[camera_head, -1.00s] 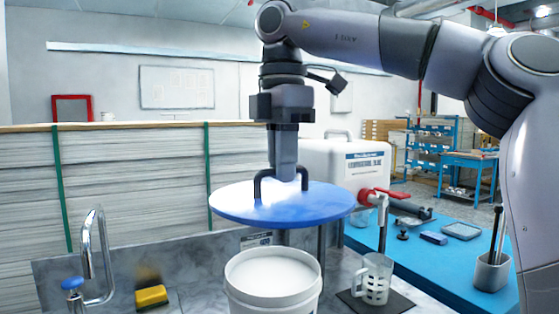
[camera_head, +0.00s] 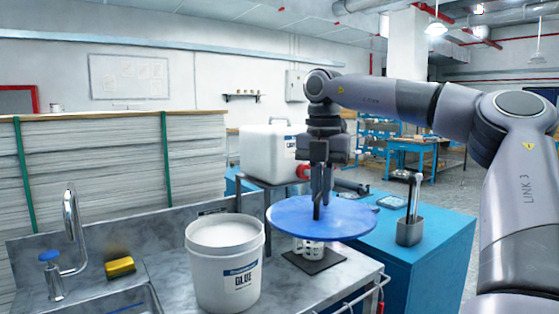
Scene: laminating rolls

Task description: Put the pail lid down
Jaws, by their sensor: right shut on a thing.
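The pail lid (camera_head: 290,220) is a flat blue disc with a dark handle on top. My right gripper (camera_head: 318,208) is shut on that handle and holds the lid level in the air. The lid is to the right of the open white glue pail (camera_head: 228,275), in front of the blue bench and partly over the counter in the picture. The pail stands on the grey counter, full of white stuff near its rim. My left gripper is not in view.
Behind the lid a glass mug (camera_head: 308,248) on a dark mat (camera_head: 314,261) is partly hidden. A white tank (camera_head: 266,153) with a red tap, a grey cup with tools (camera_head: 410,231) and the blue bench (camera_head: 440,245) are near. A sink, faucet (camera_head: 70,230) and yellow sponge (camera_head: 120,267) are at left.

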